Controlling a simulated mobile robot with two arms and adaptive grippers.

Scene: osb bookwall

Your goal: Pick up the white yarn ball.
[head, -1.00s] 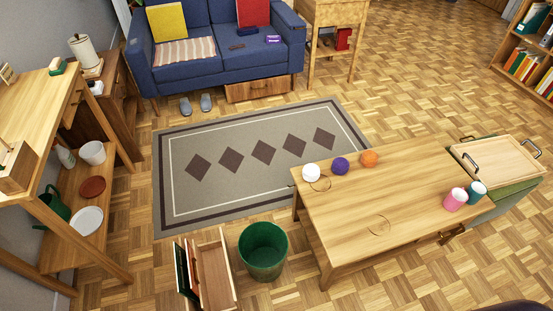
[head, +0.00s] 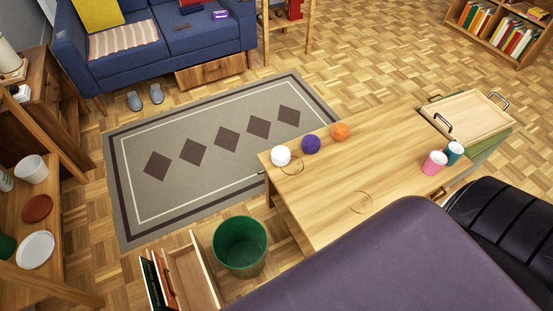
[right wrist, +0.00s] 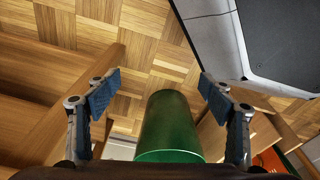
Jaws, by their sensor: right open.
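The white yarn ball (head: 281,155) sits at the left end of the wooden table (head: 330,200), near its far edge, beside a thin round hoop. A purple yarn ball (head: 311,144) and an orange yarn ball (head: 340,131) stand in a row to its right. My right gripper (right wrist: 160,90) shows only in the right wrist view. Its fingers are wide apart, with nothing between the tips. The white ball is not in that view. My left gripper is in no view.
A green bin (head: 240,246) stands on the floor left of the table, beside an open wooden box (head: 195,275). Pink (head: 434,163) and teal (head: 454,152) cups stand at the table's right end, near a tray (head: 468,117). The rug (head: 200,190) is clear.

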